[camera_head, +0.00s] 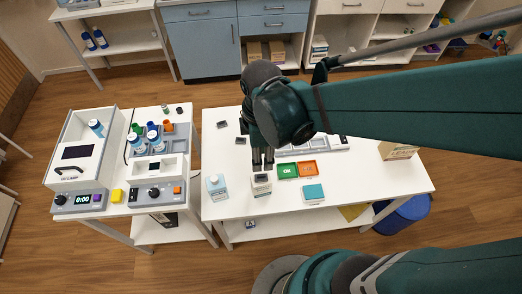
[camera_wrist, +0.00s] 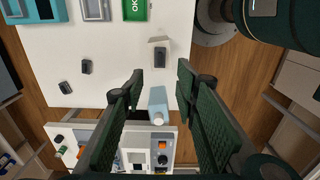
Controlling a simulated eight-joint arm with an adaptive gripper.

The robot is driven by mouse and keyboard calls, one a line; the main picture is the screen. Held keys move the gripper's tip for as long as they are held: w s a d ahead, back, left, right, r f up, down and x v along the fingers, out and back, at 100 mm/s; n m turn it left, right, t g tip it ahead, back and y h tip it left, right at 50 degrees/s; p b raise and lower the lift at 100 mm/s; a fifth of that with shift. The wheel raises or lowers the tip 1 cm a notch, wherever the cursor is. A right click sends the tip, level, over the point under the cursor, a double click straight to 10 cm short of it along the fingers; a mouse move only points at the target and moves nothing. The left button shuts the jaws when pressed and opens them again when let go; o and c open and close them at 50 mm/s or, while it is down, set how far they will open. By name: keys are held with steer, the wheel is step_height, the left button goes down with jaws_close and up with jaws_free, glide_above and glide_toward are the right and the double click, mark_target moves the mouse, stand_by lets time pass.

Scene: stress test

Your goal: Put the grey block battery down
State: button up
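A dark grey block, which looks like the battery (camera_head: 262,177), sits on top of a small white box (camera_head: 261,189) near the front of the white table. In the wrist view the block (camera_wrist: 160,57) shows beyond my fingertips, with clear space on both sides. My gripper (camera_head: 263,166) points down just above it; in the wrist view my gripper (camera_wrist: 160,73) has its fingers apart and holds nothing. Other dark blocks lie on the table, one (camera_head: 241,141) behind my gripper and one (camera_head: 222,125) farther back left.
A pale blue bottle (camera_head: 217,187) stands left of the white box. A green OK tray (camera_head: 287,171), an orange tray (camera_head: 308,169) and a teal-topped box (camera_head: 313,192) are to the right. A side bench (camera_head: 145,205) holds devices and bottles.

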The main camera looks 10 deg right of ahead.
steer(key=shift+d, duration=0.1)
steer(key=w+d+r+m+t, duration=0.1)
steer(key=d+r+m+t, duration=0.6)
steer(key=d+r+m, duration=0.7)
steer(key=shift+w+d+r+m, duration=0.4)
steer(key=shift+d+m, duration=0.75)
steer(key=shift+m, duration=0.85)
step_height(320, 180, down, 5)
steer(key=b, duration=0.5)
